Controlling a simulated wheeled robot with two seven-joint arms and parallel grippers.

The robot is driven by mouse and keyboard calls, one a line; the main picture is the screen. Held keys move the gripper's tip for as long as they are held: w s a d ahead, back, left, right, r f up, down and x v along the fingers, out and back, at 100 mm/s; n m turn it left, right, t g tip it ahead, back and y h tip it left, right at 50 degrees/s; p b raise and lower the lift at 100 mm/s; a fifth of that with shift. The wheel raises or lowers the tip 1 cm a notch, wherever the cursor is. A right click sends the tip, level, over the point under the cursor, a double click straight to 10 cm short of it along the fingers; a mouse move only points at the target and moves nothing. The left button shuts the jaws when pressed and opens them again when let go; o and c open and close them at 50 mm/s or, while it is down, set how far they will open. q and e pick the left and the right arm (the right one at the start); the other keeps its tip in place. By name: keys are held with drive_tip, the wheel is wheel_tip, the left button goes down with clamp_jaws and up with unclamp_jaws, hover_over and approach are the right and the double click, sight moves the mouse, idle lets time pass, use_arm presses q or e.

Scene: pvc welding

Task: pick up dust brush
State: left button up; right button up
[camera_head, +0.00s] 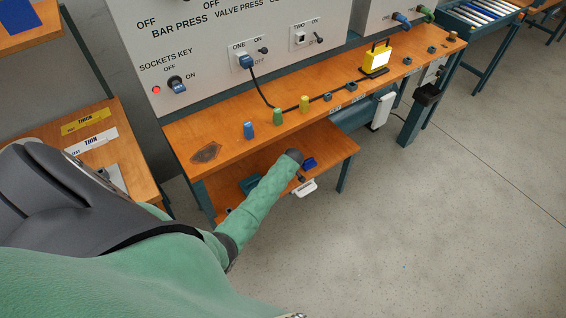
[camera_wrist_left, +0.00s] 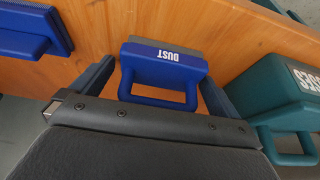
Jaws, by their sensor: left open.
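The dust brush (camera_wrist_left: 165,66), blue with a white DUST label and a loop handle, lies on the wooden shelf in the left wrist view. My left gripper (camera_wrist_left: 157,82) is open, with one finger on each side of the brush's handle. The fingers look apart from the handle. In the head view my left arm reaches down to the lower shelf, and its hand (camera_head: 295,156) hides part of what lies there. A blue item (camera_head: 309,163) shows just right of the hand; I cannot tell if it is the dust brush. My right gripper is not in view.
A teal tool (camera_wrist_left: 275,90) with a loop handle lies close right of the brush, and another blue item (camera_wrist_left: 30,32) lies at left. The workbench top (camera_head: 225,125) overhangs the lower shelf (camera_head: 335,150). A white item (camera_head: 303,187) is at the shelf's front edge.

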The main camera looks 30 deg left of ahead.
use_arm(q)
drive_tip(key=c, duration=1)
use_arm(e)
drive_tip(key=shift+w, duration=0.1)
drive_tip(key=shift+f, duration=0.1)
use_arm(q)
drive_tip(key=shift+r, duration=0.35)
wheel_tip(320, 180, up, 2)
drive_tip(key=shift+w+r+b, duration=0.1)
drive_tip(key=shift+r+b, duration=0.15)
drive_tip(key=shift+b, duration=0.35)
drive_tip(key=s+d+r+b, duration=0.1)
drive_tip(key=s+d+r, duration=0.3)
drive_tip(key=s+d+r+b, duration=0.1)
drive_tip(key=s+d+r, duration=0.2)
drive_tip(key=s+d, duration=0.1)
drive_tip(key=shift+d+r, duration=0.3)
drive_tip(key=shift+r, duration=0.05)
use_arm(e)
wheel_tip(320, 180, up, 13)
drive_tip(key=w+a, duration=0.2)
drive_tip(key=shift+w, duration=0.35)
